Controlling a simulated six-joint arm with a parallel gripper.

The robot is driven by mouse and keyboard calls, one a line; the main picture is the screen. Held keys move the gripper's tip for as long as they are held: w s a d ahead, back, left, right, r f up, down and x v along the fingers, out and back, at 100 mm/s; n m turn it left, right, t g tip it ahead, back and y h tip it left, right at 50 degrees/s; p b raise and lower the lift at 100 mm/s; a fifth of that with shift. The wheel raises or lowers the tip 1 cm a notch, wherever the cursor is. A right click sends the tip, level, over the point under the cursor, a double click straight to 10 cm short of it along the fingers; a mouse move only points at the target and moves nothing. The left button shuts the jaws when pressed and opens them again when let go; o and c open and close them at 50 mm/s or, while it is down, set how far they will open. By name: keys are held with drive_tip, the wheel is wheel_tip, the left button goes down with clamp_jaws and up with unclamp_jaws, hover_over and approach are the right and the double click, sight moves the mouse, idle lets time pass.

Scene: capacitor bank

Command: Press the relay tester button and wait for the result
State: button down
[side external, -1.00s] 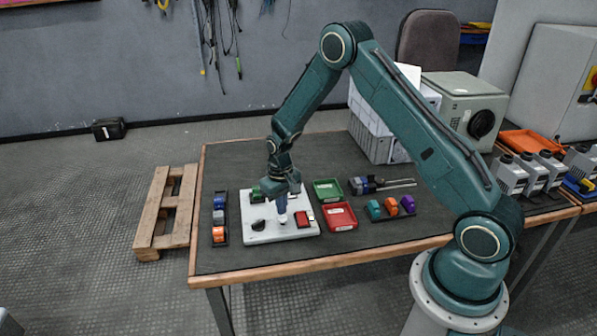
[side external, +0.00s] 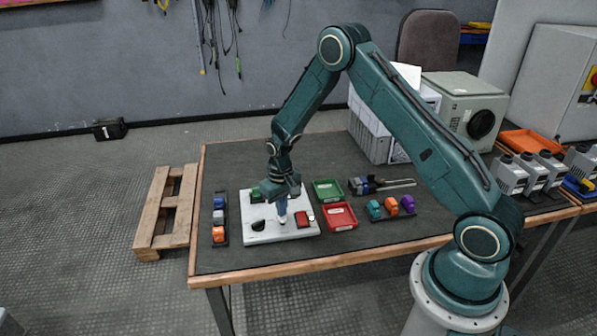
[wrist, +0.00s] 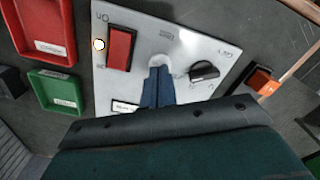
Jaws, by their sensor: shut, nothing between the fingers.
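The relay tester (side external: 262,238) is a light grey panel flat on the table. It also fills the middle of the wrist view (wrist: 185,35). It carries a red rocker switch (wrist: 120,47), a pale round lamp (wrist: 99,44) beside that switch, and a black knob (wrist: 204,71). My gripper (side external: 282,221) points down over the middle of the panel. Its blue fingers (wrist: 158,78) are shut and empty. I cannot tell how far the button is pressed. A green block (side external: 257,194) shows at the panel's back left.
A red tray (side external: 341,216) and a green tray (side external: 327,190) lie right of the tester. Racks of coloured blocks stand to its left (side external: 219,218) and farther right (side external: 391,208). The front strip of table (side external: 300,255) is clear.

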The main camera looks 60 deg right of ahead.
drive_tip(key=shift+f, duration=1.1)
idle(0.5)
drive_tip(key=shift+r, duration=3.5)
